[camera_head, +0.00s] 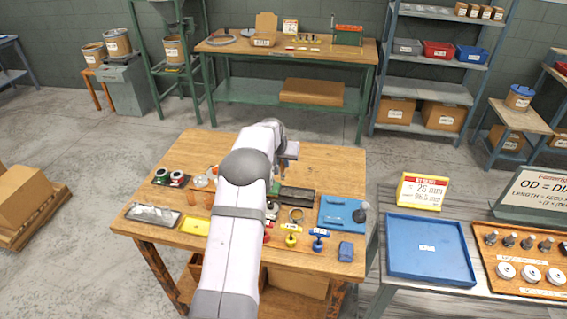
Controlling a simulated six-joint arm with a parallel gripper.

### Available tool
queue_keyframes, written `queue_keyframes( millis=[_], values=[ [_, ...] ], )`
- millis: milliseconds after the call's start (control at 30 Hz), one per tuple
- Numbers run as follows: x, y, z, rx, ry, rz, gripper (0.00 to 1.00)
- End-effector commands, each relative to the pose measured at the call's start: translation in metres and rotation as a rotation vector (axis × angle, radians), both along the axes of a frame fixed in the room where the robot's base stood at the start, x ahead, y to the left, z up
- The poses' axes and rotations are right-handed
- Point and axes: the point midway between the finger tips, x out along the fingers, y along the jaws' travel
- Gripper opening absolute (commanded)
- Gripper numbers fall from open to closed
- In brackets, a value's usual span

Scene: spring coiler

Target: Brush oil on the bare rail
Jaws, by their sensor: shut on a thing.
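My gripper (287,152) is over the back half of the wooden bench, at the end of my pale arm. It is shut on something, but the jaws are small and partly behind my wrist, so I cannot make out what. A long dark piece (298,196), which may be the rail, lies on the bench below and slightly right of the gripper. Its left end is close to my arm. I cannot tell whether its surface is bare or oiled. I cannot make out a brush or an oil pot for certain.
On the wooden bench (330,165) are a blue plate (336,214), a yellow tray (194,226), a grey tray (153,215), a blue block (346,251) and coloured knobs along the front. A large blue tray (430,262) is on the right table. The bench's back right is clear.

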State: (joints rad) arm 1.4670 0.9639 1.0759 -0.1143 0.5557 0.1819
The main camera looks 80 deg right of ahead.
Motion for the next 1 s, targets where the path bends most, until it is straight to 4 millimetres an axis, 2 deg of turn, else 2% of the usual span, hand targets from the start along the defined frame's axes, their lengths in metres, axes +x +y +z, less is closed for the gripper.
queue_keyframes(
  millis=[700,1000],
  values=[
    [-0.001,0.001,-0.049,0.001,0.000,0.000,0.00],
    [0.000,0.000,-0.054,0.001,0.000,0.000,0.00]
  ],
)
